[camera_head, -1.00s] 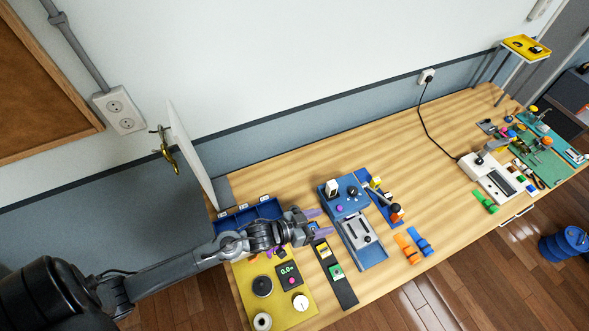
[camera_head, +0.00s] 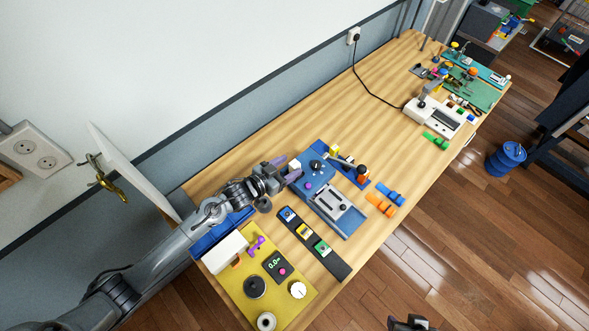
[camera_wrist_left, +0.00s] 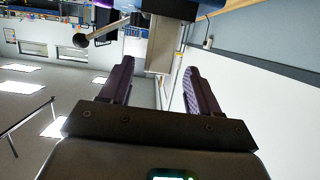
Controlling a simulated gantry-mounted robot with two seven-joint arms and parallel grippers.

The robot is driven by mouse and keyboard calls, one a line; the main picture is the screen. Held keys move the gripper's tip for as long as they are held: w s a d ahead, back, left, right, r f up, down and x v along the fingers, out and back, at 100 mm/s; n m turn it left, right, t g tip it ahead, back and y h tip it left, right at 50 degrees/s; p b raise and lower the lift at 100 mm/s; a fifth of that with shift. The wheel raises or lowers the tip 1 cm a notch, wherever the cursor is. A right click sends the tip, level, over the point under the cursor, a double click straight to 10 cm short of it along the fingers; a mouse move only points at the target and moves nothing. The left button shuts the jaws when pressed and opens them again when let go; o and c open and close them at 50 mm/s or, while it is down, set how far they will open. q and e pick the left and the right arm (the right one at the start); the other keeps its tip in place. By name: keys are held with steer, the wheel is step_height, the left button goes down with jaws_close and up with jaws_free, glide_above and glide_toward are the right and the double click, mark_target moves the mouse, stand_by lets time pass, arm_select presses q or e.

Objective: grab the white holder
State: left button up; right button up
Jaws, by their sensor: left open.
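The white holder (camera_head: 295,164) appears to be the small pale block on the left end of the blue fixture (camera_head: 330,174). It also shows as a pale upright block in the left wrist view (camera_wrist_left: 161,45), ahead of the fingers and roughly between them. My left gripper (camera_head: 286,168) is open at the block, with one purple finger on either side. I cannot tell whether a finger touches it. The block's lower part is partly hidden in the head view. A dark piece at the bottom edge looks like my right gripper (camera_head: 410,323); its jaws are unclear.
A yellow panel (camera_head: 236,292) with knobs and a white box (camera_head: 225,252) are near my left arm. A black strip (camera_head: 334,264) with coloured modules lies in front. Orange (camera_head: 380,205) and blue (camera_head: 390,195) pieces lie right. Bare table extends behind the fixture.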

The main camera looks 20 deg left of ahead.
mark_target(295, 163)
arm_select(q)
steer(key=shift+p+x, duration=0.4)
steer(key=shift+x, duration=2.1)
steer(key=shift+d+r, duration=0.15)
steer(key=shift+d, duration=0.05)
steer(key=c, duration=1.1)
steer(key=shift+r, duration=0.15)
